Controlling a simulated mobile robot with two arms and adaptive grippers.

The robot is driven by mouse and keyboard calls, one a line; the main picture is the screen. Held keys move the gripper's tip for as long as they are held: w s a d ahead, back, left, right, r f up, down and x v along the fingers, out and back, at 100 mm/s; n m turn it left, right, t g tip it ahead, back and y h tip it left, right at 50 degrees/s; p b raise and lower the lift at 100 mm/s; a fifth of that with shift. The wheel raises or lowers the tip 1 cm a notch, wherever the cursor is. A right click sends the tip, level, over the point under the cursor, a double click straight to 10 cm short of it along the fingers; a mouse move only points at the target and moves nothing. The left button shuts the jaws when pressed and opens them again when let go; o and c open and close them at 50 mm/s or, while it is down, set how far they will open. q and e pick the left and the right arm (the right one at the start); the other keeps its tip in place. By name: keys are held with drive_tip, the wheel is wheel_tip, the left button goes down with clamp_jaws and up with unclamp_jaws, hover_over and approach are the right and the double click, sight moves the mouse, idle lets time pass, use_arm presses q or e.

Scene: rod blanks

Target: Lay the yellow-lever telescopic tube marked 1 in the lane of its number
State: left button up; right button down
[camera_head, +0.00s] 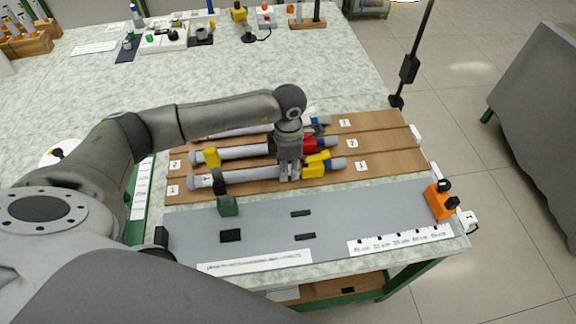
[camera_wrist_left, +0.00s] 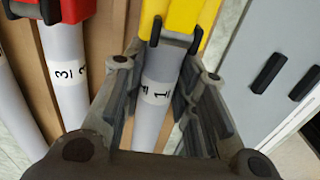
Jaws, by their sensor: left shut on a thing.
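That lane's label (camera_head: 362,166) appears to read 1. In the left wrist view the tube's band (camera_wrist_left: 157,93) reads 1, below the yellow lever block (camera_wrist_left: 190,20). My left gripper (camera_head: 289,175) is shut around the tube beside the yellow block; its fingers flank it in the left wrist view (camera_wrist_left: 150,110). Whether the tube rests on the board is unclear. My right gripper is not in view.
A red-lever tube (camera_head: 245,152) marked 3 lies in the middle lane; another tube (camera_head: 230,131) lies behind, partly hidden by my arm.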

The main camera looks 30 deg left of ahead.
use_arm(q)
drive_tip(key=shift+f, duration=0.3)
drive_tip(key=o, duration=0.8)
drive_tip(key=shift+r, duration=0.1)
drive_tip(key=shift+o, duration=0.2)
wheel_tip(320, 180, up, 12)
idle(0.4)
